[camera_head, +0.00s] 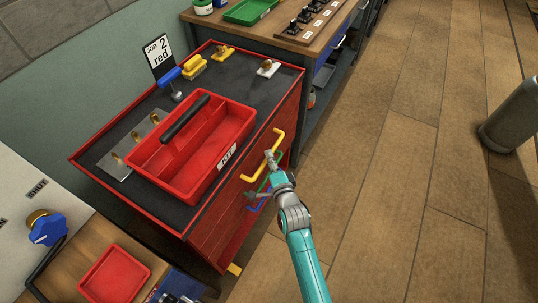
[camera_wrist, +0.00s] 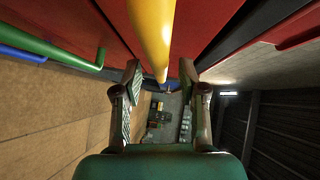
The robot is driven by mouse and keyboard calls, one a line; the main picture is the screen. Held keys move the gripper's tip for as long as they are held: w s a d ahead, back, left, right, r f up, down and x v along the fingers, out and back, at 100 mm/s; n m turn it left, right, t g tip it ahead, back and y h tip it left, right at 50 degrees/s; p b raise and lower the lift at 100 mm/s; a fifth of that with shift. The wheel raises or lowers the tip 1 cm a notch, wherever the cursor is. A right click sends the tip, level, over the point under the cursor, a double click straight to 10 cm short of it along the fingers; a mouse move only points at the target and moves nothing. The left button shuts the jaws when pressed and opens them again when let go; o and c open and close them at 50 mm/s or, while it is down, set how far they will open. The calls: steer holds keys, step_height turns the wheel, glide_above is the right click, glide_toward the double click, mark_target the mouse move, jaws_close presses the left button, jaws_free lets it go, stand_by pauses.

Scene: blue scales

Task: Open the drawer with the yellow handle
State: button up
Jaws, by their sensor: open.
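The yellow handle (camera_head: 279,142) is a bar on the top drawer of the red cabinet (camera_head: 216,222), on the side facing the wooden floor. The drawer looks flush with the cabinet. My gripper (camera_head: 269,159) is at this handle and covers part of it. In the wrist view the yellow handle (camera_wrist: 152,32) runs between the two spread fingers of my gripper (camera_wrist: 161,74), with gaps on both sides. The fingers are open, and the red drawer front (camera_wrist: 212,30) is close beyond them.
A green handle (camera_wrist: 55,53) and a blue handle (camera_wrist: 22,54) sit below the yellow one. A red kit tray (camera_head: 213,173) stands on the cabinet top. A workbench (camera_head: 285,38) is behind. A grey cylinder (camera_head: 513,118) stands at right. Floor between is clear.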

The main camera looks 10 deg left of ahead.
steer(key=shift+x, duration=1.3)
jaws_close()
